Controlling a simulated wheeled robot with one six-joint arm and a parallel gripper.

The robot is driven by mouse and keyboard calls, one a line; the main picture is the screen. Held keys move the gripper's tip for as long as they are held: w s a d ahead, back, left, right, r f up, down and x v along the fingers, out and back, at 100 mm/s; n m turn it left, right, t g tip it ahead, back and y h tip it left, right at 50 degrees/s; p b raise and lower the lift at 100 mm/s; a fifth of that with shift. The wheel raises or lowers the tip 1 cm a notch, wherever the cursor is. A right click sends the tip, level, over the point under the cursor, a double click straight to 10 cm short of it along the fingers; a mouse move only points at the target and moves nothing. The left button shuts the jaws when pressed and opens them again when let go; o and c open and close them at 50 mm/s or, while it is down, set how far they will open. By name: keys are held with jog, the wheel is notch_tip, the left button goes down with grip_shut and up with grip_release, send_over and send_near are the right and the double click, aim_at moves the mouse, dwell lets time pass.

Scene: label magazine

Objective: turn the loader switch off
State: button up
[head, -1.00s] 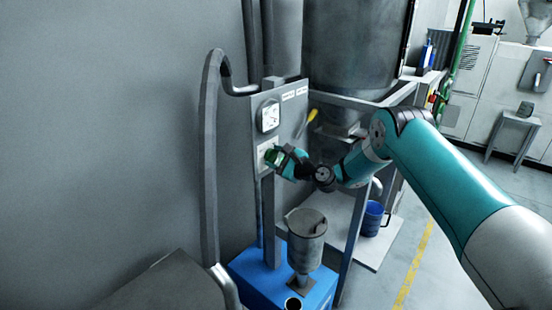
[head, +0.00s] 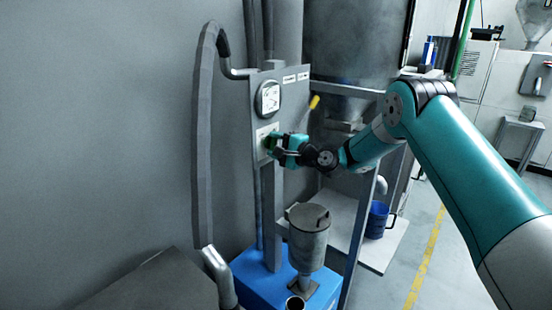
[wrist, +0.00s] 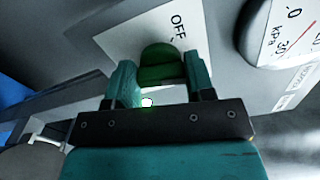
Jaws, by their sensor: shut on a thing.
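The loader switch is a green knob (wrist: 162,64) on a white plate, beside a printed "OFF" label (wrist: 178,26) in the wrist view. My gripper (wrist: 160,80) has one teal finger on each side of the knob and is shut on it. In the head view, my gripper (head: 276,146) reaches the switch plate (head: 262,138) from the right and hides most of the knob (head: 269,145). Any other label on the plate is hidden by the gripper, so I cannot tell the knob's exact setting.
A round gauge (head: 268,97) sits just above the switch on the grey panel (head: 294,92). A grey hopper (head: 307,238) on a blue base stands below. A thick grey pipe (head: 203,150) runs at left.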

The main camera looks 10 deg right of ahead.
jog(key=n+b, duration=0.3)
jog(key=b, duration=0.2)
jog(key=n+b, duration=0.4)
jog(key=b, duration=0.1)
jog(key=n+b, duration=0.4)
jog(key=b, duration=0.2)
jog(key=shift+f, duration=0.4)
jog(key=shift+r, duration=0.1)
jog(key=o, duration=0.9)
jog(key=shift+d, duration=0.1)
